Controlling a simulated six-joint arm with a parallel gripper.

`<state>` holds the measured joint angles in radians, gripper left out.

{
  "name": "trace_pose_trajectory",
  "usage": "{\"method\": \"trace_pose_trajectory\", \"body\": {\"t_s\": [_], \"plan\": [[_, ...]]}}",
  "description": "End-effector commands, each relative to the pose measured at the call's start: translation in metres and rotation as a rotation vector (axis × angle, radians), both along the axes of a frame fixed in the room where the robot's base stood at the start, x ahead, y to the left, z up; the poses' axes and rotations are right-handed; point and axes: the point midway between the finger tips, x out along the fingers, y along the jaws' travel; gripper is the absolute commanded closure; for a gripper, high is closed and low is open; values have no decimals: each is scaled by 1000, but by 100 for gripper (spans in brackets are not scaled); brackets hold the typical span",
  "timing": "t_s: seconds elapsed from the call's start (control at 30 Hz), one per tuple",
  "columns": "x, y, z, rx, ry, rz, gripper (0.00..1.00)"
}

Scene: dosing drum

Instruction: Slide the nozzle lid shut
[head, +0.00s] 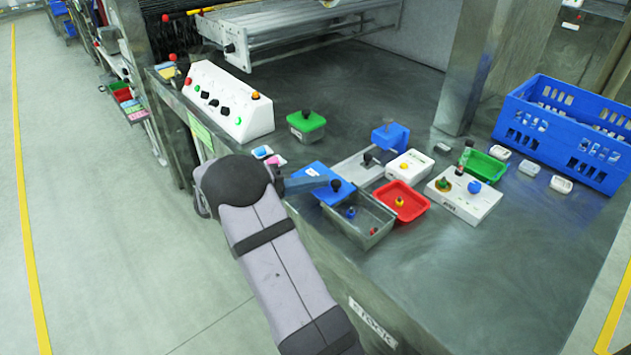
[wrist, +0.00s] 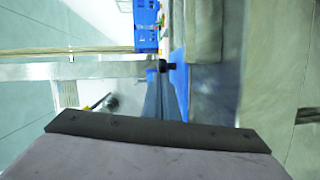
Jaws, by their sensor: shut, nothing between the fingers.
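A blue flat lid (head: 318,172) with a black knob (head: 336,185) lies at the left end of an open grey metal box (head: 375,239). I take it for the nozzle lid, but no label confirms this. The box's inside shows to the right of the lid, with a small blue-topped piece in it. My gripper (head: 325,182) is shut and empty, its tip close to the knob on the knob's left side. In the wrist view the shut fingers (wrist: 160,85) point at the black knob (wrist: 167,66) beside the blue lid (wrist: 181,85). I cannot tell whether they touch.
A red tray (head: 420,206), white boxes (head: 465,207) and a second grey slide plate (head: 345,163) crowd the right side. A green-lidded container (head: 306,121) and a white button panel (head: 215,90) stand behind. A blue crate (head: 545,135) is at far right. The front-right bench is clear.

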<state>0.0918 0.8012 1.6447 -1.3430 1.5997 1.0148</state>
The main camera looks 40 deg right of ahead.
Motion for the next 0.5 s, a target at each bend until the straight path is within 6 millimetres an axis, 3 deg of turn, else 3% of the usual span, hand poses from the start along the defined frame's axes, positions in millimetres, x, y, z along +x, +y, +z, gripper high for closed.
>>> {"method": "trace_pose_trajectory", "body": {"t_s": [0.5], "plan": [[-82, -2, -1, 0, 2, -2, 100]]}}
